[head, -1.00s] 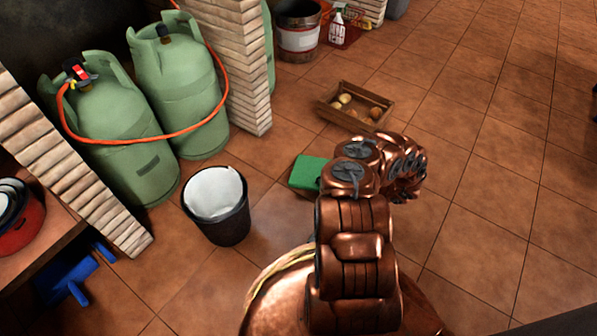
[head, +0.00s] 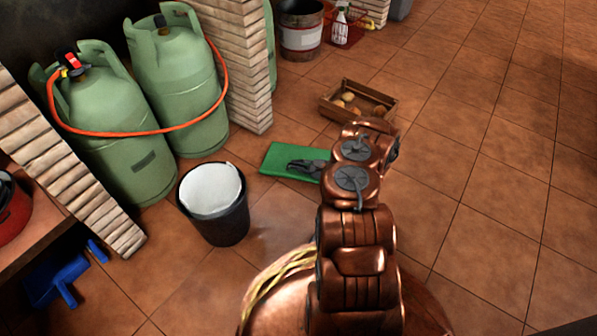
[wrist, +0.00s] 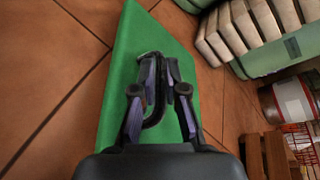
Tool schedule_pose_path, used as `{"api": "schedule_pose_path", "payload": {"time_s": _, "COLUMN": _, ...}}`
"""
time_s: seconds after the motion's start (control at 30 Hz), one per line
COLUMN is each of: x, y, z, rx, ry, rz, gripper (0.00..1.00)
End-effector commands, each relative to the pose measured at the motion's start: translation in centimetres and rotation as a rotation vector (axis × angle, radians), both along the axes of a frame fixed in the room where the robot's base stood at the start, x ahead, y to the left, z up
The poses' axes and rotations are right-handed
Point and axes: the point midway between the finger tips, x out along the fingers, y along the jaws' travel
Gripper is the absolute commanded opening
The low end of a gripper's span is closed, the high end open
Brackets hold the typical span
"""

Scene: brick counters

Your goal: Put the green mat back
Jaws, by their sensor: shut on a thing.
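The green mat (head: 277,156) is a flat green sheet in front of my arm, over the tiled floor behind the bin. My gripper (head: 293,164) reaches over it from the right, with its dark fingers against the green. In the wrist view the mat (wrist: 119,82) stretches along behind my fingers (wrist: 158,62), which are shut on it. A dark curved shape shows between the fingers, and I cannot tell what it is. The exact grip point and the mat's height above the floor are not clear.
A dark bin with a white liner (head: 217,225) stands close to the mat's left. Green gas cylinders (head: 112,135) and a brick pillar (head: 247,75) are behind it. A wooden crate (head: 333,108) with round items sits beyond the mat. The floor at right (head: 490,190) is clear.

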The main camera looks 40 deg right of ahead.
Motion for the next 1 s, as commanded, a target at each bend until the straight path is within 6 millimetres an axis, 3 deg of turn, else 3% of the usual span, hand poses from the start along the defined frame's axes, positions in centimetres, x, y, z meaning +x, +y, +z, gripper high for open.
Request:
{"api": "schedule_pose_path", "payload": {"time_s": 0.03, "x": -0.2, "y": -0.1, "z": -1.5, "rx": 0.001, "ry": 0.003, "rz": -0.003, "gripper": 0.0}}
{"api": "schedule_pose_path", "payload": {"time_s": 0.13, "x": -0.2, "y": -0.1, "z": -2.6, "rx": 0.001, "ry": 0.003, "rz": -0.005, "gripper": 0.0}}
{"api": "schedule_pose_path", "payload": {"time_s": 0.5, "x": -0.1, "y": -0.1, "z": -2.7, "rx": 0.0, "ry": 0.002, "rz": -0.003, "gripper": 0.0}}
{"api": "schedule_pose_path", "payload": {"time_s": 0.53, "x": -0.1, "y": -0.1, "z": -2.7, "rx": 0.0, "ry": 0.002, "rz": -0.003, "gripper": 0.14}}
{"api": "schedule_pose_path", "payload": {"time_s": 0.73, "x": -0.1, "y": -0.1, "z": -2.6, "rx": 0.001, "ry": 0.001, "rz": -0.003, "gripper": 0.35}}
{"api": "schedule_pose_path", "payload": {"time_s": 1.0, "x": -0.1, "y": -0.1, "z": -2.6, "rx": 0.001, "ry": 0.001, "rz": -0.003, "gripper": 0.37}}
